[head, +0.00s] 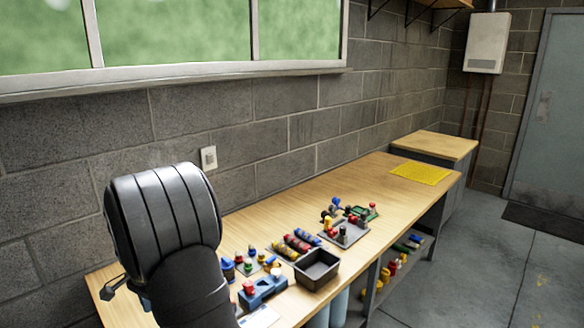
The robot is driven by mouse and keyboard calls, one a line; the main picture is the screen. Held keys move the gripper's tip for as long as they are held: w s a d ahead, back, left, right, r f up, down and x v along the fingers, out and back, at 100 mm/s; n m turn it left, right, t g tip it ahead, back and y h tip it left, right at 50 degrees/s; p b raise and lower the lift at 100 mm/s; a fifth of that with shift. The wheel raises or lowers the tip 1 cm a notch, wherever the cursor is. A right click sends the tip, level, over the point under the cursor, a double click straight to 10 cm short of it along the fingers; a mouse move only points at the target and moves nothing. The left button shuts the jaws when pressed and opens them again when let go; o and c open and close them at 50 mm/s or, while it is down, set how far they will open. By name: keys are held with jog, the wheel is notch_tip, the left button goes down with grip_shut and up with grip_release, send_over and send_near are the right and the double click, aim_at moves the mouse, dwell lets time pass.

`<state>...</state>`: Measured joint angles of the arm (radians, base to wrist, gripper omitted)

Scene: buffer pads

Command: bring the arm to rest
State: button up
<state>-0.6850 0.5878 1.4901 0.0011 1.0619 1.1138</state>
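My arm fills the lower left of the head view as a thick dark grey link with a ribbed, rounded top. It stands in front of the near left part of the wooden workbench (240,222). A small dark part, probably of my gripper (110,289), sticks out to the left of the arm, low over the bench's left end. The rest of the gripper is hidden behind the arm. Whether it is open, shut or holding anything does not show.
A black open bin (317,268), a blue block (262,290) and several small coloured parts crowd the bench right of my arm. A grey tray (344,232) with parts stands farther back. A yellow pad (420,173) lies at the far end. The wall runs close behind.

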notch_tip(320, 180, up, 6)
jog(key=n, duration=0.4)
notch_tip(320, 180, down, 7)
jog(key=shift+r, duration=0.2)
